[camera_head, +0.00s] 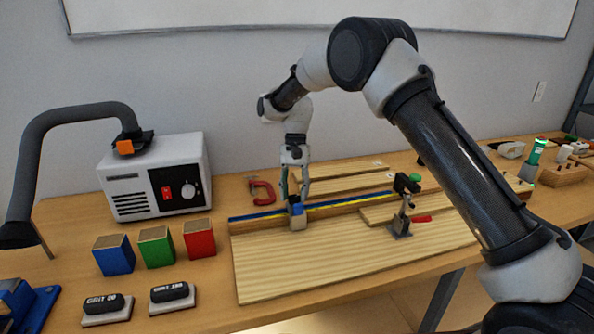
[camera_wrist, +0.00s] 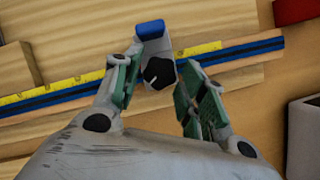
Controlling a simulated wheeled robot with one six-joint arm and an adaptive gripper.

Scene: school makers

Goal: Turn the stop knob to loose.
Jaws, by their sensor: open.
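The stop knob (camera_wrist: 159,73) is black with a pale pointer line, seen from above in the wrist view. It sits on a grey stop block with a blue end (camera_wrist: 150,29), which straddles the fence rail. The same stop block (camera_head: 298,221) shows in the head view, its blue part on top; the knob is hard to make out there. My gripper (camera_wrist: 156,92) is open, with one green-padded finger on each side of the knob and visible gaps between. In the head view my gripper (camera_head: 295,190) points down just above the stop block.
The rail with a yellow measuring tape (camera_head: 345,208) runs across the wooden board (camera_head: 300,270). A red clamp (camera_head: 262,192) lies behind the rail. A toggle clamp (camera_head: 402,215) stands to the right. Coloured blocks (camera_head: 157,247) and a white power unit (camera_head: 155,178) are at left.

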